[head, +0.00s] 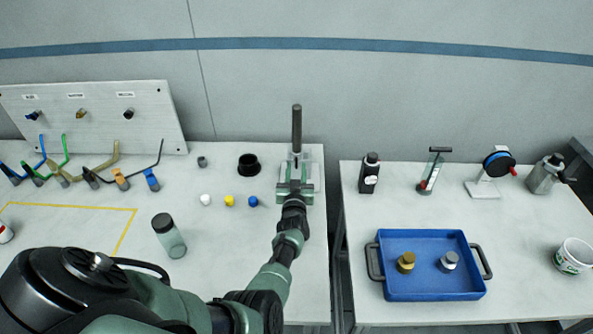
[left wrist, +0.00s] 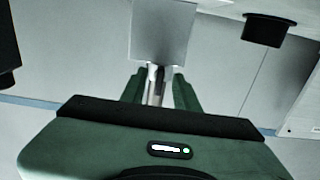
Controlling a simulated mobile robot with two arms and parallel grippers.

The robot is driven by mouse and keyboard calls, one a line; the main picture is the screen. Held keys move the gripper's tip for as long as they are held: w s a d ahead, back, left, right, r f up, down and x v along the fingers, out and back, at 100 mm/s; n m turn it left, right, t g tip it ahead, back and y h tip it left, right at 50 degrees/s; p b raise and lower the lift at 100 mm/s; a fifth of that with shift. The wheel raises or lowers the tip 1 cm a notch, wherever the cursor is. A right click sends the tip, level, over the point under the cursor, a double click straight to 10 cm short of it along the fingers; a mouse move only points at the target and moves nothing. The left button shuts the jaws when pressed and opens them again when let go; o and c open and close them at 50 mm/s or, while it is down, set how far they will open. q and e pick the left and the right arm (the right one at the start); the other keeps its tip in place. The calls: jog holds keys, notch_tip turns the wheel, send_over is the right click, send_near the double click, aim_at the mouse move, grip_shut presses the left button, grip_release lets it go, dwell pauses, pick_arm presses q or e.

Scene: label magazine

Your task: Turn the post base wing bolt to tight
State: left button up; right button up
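The post base (head: 296,172) stands near the back right of the left table, with a dark upright post (head: 296,128) on it. My left gripper (head: 296,183) is at the front of the base, its arm reaching in from below. In the left wrist view, the green fingers (left wrist: 158,88) stand apart on either side of a thin metallic part. A grey block (left wrist: 163,32) lies beyond them. I cannot tell whether the metallic part is the wing bolt. The bolt is not clearly seen in the head view. My right gripper is not in view.
A black cup (head: 248,165) and white, yellow and blue caps (head: 229,201) sit left of the base. A bottle (head: 170,238) stands nearer. A panel (head: 100,115) with coloured levers is at the left. A gap separates the right table with its blue tray (head: 430,280).

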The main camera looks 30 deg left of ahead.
pick_arm(q)
jog(key=p+v, duration=0.4)
jog(key=v, duration=0.3)
jog(key=shift+s+d, duration=0.25)
jog(key=shift+s+f, duration=0.1)
jog(key=shift+f, duration=0.05)
